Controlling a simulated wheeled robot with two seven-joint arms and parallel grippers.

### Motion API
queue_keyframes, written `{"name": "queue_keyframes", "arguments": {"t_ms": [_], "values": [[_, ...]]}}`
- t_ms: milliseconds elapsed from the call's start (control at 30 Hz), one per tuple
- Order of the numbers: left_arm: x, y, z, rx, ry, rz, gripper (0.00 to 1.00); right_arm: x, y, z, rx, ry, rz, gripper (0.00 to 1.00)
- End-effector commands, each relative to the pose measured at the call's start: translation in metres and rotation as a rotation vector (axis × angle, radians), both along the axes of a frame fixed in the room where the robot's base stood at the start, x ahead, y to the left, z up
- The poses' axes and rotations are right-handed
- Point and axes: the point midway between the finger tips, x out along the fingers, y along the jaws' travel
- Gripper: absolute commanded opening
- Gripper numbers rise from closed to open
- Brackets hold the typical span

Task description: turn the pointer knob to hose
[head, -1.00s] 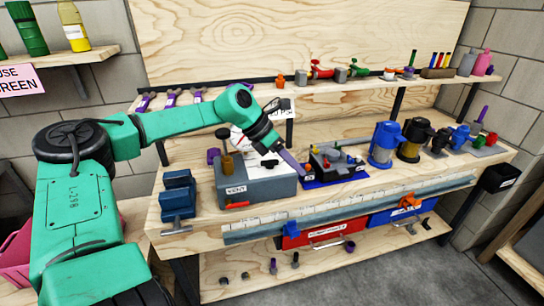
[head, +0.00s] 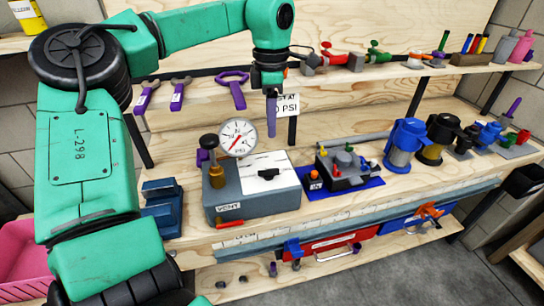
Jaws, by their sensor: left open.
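The grey test box (head: 235,203) stands on the workbench. On its top is a white plate (head: 258,163) with a small black pointer knob (head: 268,174). The plate's lettering is too small to read, so I cannot tell which mark the knob points at. My left gripper (head: 271,134) hangs down above and behind the knob, apart from it. It is open and holds nothing; its purple fingers show nearly edge-on. My right gripper is not in view.
A round gauge (head: 238,138) and a brass fitting (head: 216,176) stand at the box's left. A blue vise (head: 162,207) is further left. A black assembly on a blue mat (head: 316,191) and blue filter housing (head: 400,158) are to the right.

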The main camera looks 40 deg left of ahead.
Motion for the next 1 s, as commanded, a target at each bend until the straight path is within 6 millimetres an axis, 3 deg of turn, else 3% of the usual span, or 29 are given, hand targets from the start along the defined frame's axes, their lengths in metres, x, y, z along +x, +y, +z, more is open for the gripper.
{"name": "queue_keyframes", "arguments": {"t_ms": [200, 433, 600, 833, 867, 933, 967, 1000], "values": [[-0.001, -0.001, -0.056, -0.006, 0.004, -0.001, 0.42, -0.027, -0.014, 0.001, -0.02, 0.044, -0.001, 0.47], [-0.001, -0.001, -0.111, -0.004, 0.004, 0.001, 0.42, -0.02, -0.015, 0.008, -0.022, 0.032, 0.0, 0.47], [-0.001, 0.0, -0.13, -0.002, -0.001, 0.001, 0.42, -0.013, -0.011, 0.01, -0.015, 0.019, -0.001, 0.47], [-0.001, 0.0, -0.132, -0.002, -0.002, 0.001, 0.42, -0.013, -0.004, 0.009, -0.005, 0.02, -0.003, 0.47], [-0.001, 0.0, -0.132, -0.002, -0.002, 0.001, 0.35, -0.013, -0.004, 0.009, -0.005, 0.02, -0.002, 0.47], [-0.001, 0.0, -0.131, -0.002, -0.002, 0.001, 0.08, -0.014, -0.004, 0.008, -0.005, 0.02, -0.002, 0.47], [-0.001, 0.0, -0.131, -0.002, -0.002, 0.001, 0.0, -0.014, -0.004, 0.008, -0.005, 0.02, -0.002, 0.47], [0.0, 0.0, -0.131, -0.002, -0.002, 0.001, 0.0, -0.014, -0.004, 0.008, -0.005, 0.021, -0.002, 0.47]]}}
